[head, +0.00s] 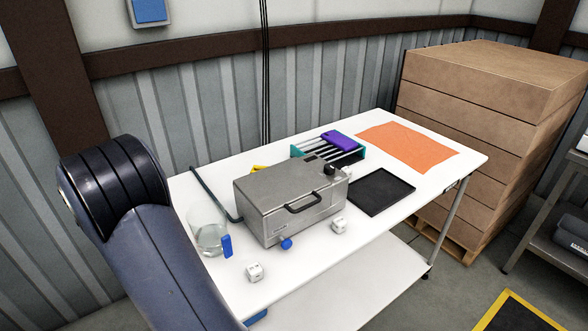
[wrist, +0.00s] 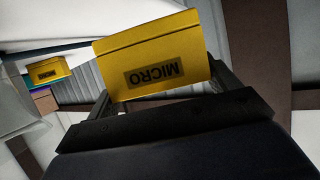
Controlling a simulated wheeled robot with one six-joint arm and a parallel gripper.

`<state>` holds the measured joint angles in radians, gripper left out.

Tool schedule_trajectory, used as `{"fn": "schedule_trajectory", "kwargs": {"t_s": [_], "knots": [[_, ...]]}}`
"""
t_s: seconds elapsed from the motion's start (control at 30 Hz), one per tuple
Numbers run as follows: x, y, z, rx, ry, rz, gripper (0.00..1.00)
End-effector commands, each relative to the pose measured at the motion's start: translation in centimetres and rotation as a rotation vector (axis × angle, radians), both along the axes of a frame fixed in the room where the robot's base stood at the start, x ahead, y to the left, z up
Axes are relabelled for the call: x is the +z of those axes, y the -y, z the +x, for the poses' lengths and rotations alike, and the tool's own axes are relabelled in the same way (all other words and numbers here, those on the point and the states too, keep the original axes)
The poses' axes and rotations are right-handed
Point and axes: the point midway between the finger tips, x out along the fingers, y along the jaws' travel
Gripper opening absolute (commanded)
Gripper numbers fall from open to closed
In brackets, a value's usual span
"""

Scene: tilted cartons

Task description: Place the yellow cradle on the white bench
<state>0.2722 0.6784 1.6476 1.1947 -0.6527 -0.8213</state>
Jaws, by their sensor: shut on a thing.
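A yellow box-shaped thing (wrist: 155,62) with the word MICRO upside down on its face fills the middle of the wrist view; I take it to be the yellow cradle. My gripper (wrist: 160,78) is shut on it, one finger at each side, and it looks tilted. A second yellow thing marked MICRO (wrist: 47,72) shows farther off at the left. In the head view the white bench (head: 458,160) stands in the middle; my gripper is out of that view. A bit of yellow (head: 258,168) shows behind the metal case, mostly hidden.
The bench bears a grey metal case (head: 285,200), glass beaker (head: 208,232), small blue block (head: 227,246), white cubes (head: 255,271), black tray (head: 380,193), teal rack (head: 358,152) with a purple thing on it, and orange mat (head: 410,145). Stacked cartons (head: 480,120) stand behind right. The front edge has bare room.

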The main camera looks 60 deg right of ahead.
Motion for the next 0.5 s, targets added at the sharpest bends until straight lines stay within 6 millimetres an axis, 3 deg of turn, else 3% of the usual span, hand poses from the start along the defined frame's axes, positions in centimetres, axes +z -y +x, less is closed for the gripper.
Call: {"fn": "schedule_trajectory", "kwargs": {"t_s": [0.3,0.5], "knots": [[2.9,10.3,-2.5,-0.413,0.004,0.000,0.59],[4.0,15.7,-4.8,-0.646,0.000,0.001,0.59]]}}
